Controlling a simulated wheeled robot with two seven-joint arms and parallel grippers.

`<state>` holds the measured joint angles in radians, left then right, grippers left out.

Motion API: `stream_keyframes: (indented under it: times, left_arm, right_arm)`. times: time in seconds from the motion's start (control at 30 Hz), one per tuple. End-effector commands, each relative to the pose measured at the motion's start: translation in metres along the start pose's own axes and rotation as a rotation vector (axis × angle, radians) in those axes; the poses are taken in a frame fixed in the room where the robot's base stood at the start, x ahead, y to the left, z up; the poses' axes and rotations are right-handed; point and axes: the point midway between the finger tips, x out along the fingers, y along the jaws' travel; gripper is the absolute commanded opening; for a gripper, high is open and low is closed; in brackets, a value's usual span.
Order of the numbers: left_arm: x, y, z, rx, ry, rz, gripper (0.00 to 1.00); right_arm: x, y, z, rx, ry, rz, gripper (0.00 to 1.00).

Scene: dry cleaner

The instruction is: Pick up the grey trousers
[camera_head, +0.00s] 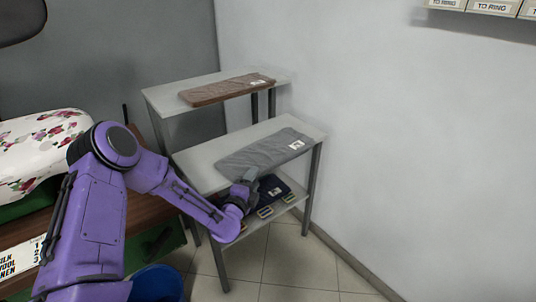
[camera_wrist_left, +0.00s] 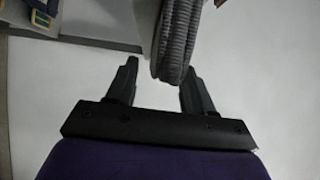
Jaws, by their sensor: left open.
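The grey trousers (camera_head: 264,153) lie folded flat on the lower front table top (camera_head: 205,160), with a white tag near their far right end. My left gripper (camera_head: 249,176) is at the front edge of that table, at the near side of the trousers. In the left wrist view the folded edge of the trousers (camera_wrist_left: 174,40) reaches in between the open fingers (camera_wrist_left: 158,72), closer to the right finger. Whether either finger touches the cloth I cannot tell. My right gripper is not in view.
Brown folded trousers (camera_head: 220,90) lie on a higher table behind (camera_head: 165,98). A dark folded garment (camera_head: 272,190) lies on the shelf below, with yellow-edged labels (camera_head: 265,212) along its front. A wall bounds the right. A floral ironing surface (camera_head: 35,140) is at left.

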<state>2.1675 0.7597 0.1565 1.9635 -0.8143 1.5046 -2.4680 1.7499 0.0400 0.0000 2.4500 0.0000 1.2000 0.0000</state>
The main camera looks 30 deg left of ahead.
Motion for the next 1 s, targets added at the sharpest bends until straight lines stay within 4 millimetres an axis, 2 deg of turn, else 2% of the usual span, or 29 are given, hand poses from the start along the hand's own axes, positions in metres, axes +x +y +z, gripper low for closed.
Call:
stream_keyframes:
  times: [0.03, 0.17, 0.2, 0.47, 0.6, 0.77, 0.9, 1.0]
  left_arm:
    - [0.000, 0.000, 0.000, 0.000, 0.000, 0.000, 0.46]
    - [0.000, 0.000, 0.000, 0.000, 0.000, 0.000, 0.03]
    - [0.000, 0.000, 0.000, 0.000, 0.000, 0.000, 0.00]
    - [0.000, -0.002, -0.001, -0.001, 0.001, -0.003, 0.00]
    - [0.000, -0.010, -0.001, 0.001, 0.002, -0.004, 0.00]
    - [-0.002, -0.043, 0.000, 0.002, 0.002, -0.008, 0.00]
    - [-0.033, -0.082, 0.014, 0.003, 0.000, -0.008, 0.00]
    - [-0.055, -0.101, 0.024, 0.004, -0.001, -0.005, 0.00]
  right_arm:
    - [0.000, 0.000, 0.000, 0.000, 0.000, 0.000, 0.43]
    - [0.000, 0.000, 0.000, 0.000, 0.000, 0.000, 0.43]
    - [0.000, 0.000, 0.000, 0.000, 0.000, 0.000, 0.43]
    - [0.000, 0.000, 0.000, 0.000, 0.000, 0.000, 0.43]
    - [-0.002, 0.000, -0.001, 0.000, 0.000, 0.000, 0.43]
    - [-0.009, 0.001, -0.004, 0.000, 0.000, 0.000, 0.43]
    - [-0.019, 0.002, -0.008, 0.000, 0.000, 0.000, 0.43]
    - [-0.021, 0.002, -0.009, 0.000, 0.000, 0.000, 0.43]
